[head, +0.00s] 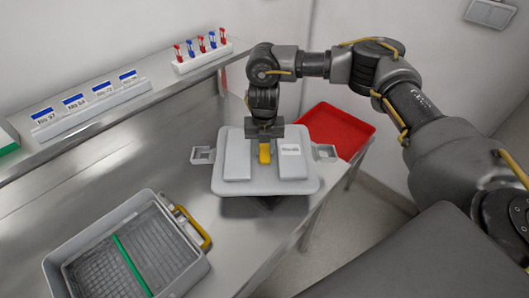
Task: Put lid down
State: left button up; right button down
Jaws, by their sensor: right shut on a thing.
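A light grey lid (238,181) with two raised panels, a white label and side latches is near the middle of the head view. My right gripper (265,147) is above its centre, shut on the lid's yellow handle (265,154). A dark shape shows under the lid's front edge; I cannot tell whether it is shadow or how far the lid is above the bench. My left gripper is not in view.
A grey basket tray (50,270) with a green bar and a yellow handle stands at front left. A red tray (352,128) lies behind the lid to the right. A back shelf (150,101) holds label cards (72,101) and a rack of red and blue vials (203,60). The metal bench (120,160) is clear left of the lid.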

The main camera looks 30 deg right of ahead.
aim_at(265, 149)
jog(key=shift+w+d+f, duration=0.1)
jog(key=shift+d+f, duration=0.1)
jog(key=shift+f, duration=0.2)
notch_tip(265, 149, down, 2)
jog(key=shift+p, duration=0.55)
jog(key=shift+w+f, duration=0.1)
jog(key=shift+f, duration=0.3)
jog(key=shift+f, duration=0.15)
jog(key=c, duration=1.1)
grip_release()
jog(key=shift+o, duration=0.2)
